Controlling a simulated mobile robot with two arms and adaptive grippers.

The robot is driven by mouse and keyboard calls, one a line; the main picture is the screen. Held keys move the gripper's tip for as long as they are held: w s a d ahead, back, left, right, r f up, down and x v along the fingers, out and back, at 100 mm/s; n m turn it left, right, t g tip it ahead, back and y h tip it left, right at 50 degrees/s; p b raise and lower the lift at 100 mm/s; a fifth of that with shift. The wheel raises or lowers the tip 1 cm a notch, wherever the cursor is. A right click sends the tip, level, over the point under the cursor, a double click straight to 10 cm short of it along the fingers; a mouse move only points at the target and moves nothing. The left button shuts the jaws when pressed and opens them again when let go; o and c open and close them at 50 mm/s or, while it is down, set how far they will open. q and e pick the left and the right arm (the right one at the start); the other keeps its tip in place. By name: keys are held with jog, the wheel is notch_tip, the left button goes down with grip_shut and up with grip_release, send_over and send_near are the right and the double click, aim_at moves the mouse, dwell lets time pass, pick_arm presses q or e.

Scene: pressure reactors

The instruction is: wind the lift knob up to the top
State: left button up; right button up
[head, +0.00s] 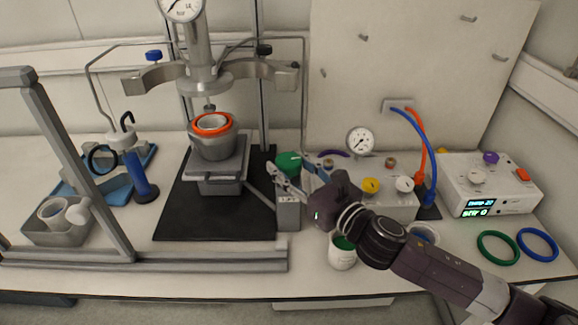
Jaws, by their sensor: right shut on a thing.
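The green lift knob (287,162) sits on top of a grey post box (289,214) with a small label, at the right edge of the black mat. My right gripper (290,174) comes in from the right and is shut on the knob, its fingers covering part of it. The lift platform (218,176) stands left of the post and bears a metal vessel (213,146) with an orange ring (212,124). The vessel is below the reactor head (210,82), with a visible gap between them. My left gripper is not in view.
A console with a gauge (360,141) and coloured knobs stands behind my right arm. A white cup (342,255) stands close below that arm. A controller box (487,184) and green (498,247) and blue rings lie right. A grey frame (70,160) stands at the front left.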

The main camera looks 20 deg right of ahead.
jog(key=m+h, duration=0.1)
jog(key=m+h+p, duration=0.1)
jog(key=h, duration=0.1)
jog(key=m+t+h+p, duration=0.1)
jog(key=shift+a+r, duration=0.15)
jog(key=shift+r, duration=0.15)
jog(key=m+h+p, duration=0.1)
jog(key=h, duration=0.2)
jog(key=m+h+p, duration=0.1)
jog(key=m+h, duration=0.1)
jog(key=h, duration=0.1)
jog(key=shift+m, duration=0.3)
jog(key=m+h+p, duration=0.1)
jog(key=h, duration=0.1)
jog(key=m+g+h, duration=0.1)
jog(key=shift+f+g+h+p, duration=0.15)
jog(key=shift+g+h+p, duration=0.15)
jog(key=shift+h+p, duration=0.1)
jog(key=shift+m+g+h+p, duration=0.35)
jog(key=shift+m+g+h, duration=0.95)
jog(key=shift+m+h, duration=0.55)
jog(key=shift+h, duration=0.35)
jog(key=o, duration=1.2)
jog(key=shift+d+f, duration=0.15)
jog(key=shift+d, duration=0.05)
jog(key=shift+c, duration=0.2)
